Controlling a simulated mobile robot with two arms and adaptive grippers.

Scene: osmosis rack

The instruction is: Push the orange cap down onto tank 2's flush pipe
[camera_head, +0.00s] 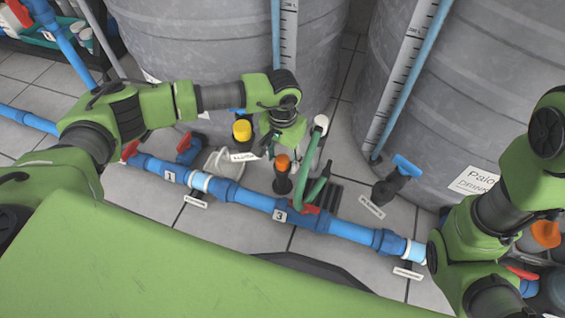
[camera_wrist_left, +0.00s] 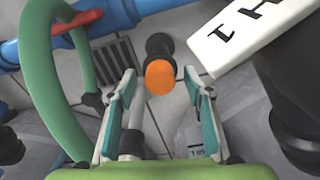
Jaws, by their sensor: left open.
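The orange cap (camera_head: 282,163) sits at the top of a short dark upright pipe (camera_head: 282,184), between the two grey tanks and behind the blue pipe line. I cannot tell how far down it is seated. In the left wrist view the round orange cap (camera_wrist_left: 159,78) shows between the fingertips, with the dark pipe (camera_wrist_left: 160,46) beyond it. My left gripper (camera_head: 283,146) is open and just above and behind the cap in the head view. Its two teal-padded fingers (camera_wrist_left: 159,88) stand apart, with no clear contact on the cap. My right arm shows at the right, but its gripper does not.
A green hose (camera_head: 312,165) loops close to the right of the cap. The blue pipe (camera_head: 255,202) runs in front. A yellow cap (camera_head: 242,131) and a white label plate (camera_head: 245,156) stand to the left. A blue-handled valve (camera_head: 400,178) is at right. Tiled floor lies between.

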